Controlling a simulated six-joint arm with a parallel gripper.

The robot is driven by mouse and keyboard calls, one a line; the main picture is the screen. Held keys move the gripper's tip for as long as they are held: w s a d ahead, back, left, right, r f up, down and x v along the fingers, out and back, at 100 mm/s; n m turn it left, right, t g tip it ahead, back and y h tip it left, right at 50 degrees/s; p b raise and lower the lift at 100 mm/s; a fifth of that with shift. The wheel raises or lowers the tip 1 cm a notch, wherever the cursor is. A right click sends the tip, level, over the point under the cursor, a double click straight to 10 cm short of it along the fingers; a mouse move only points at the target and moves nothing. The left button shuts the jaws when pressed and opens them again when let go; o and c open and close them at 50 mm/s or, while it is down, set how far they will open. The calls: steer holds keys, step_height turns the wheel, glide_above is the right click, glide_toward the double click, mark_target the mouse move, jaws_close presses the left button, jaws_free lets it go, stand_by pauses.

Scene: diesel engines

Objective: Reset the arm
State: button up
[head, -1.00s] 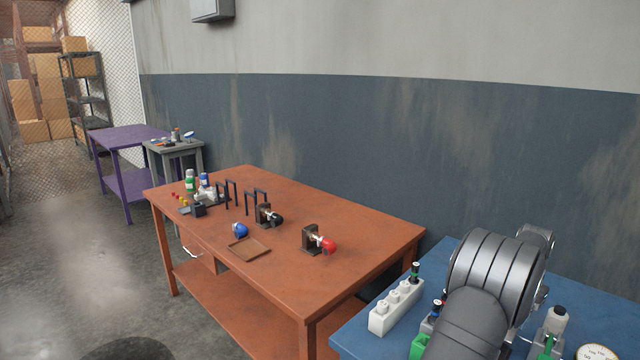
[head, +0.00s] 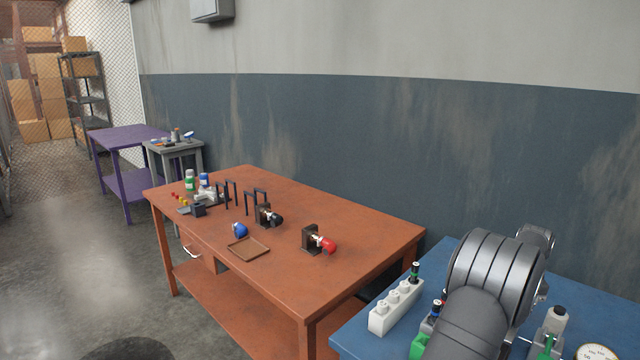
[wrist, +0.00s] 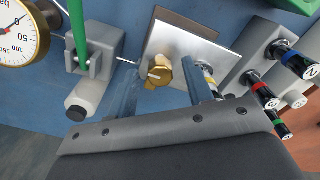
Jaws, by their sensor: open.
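My gripper (wrist: 158,66) shows in the wrist view, with its two metal fingers spread apart over the blue bench. A brass fitting (wrist: 158,76) on a metal plate (wrist: 182,48) shows between the fingers. The fingers look empty; I cannot tell how far the fitting is from them. In the head view my arm covers part of the blue bench (head: 585,293) at the lower right, and my gripper is hidden there.
A gauge (wrist: 18,35), a grey holder with a white bottle (wrist: 83,100) and several labelled injectors (wrist: 298,64) crowd my gripper. A white rack (head: 396,308) stands on the blue bench. The orange table (head: 345,215) holds a brown tray (head: 249,249) and small parts.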

steer(key=shift+n, duration=1.5)
steer(key=o, duration=1.2)
steer(key=shift+c, duration=0.2)
steer(key=shift+s+a+f+m+t+h, duration=0.1)
steer(key=shift+a+m+t+h, duration=0.15)
steer(key=shift+t+h, duration=0.25)
steer(key=shift+s+a+f+m+t+h, duration=0.15)
steer(key=shift+a+t+h, duration=0.15)
steer(key=shift+t+h, duration=0.2)
steer(key=shift+s+a+m+t+h, duration=0.2)
steer(key=shift+a+m+t+h, duration=0.4)
steer(key=s+a+r+m+t+h, duration=0.2)
steer(key=s+a+m+t+h, duration=0.15)
steer(key=a, duration=0.35)
steer(key=s+a+r+m+t+h, duration=0.2)
steer(key=s+a+m+t, duration=0.25)
steer(key=a, duration=0.25)
steer(key=w+d+f+n, duration=0.1)
steer(key=w+d+f, duration=0.2)
steer(key=w+d, duration=0.3)
steer(key=shift+w+f+g, duration=0.2)
steer(key=shift+f+g, duration=0.1)
steer(key=shift+g, duration=0.1)
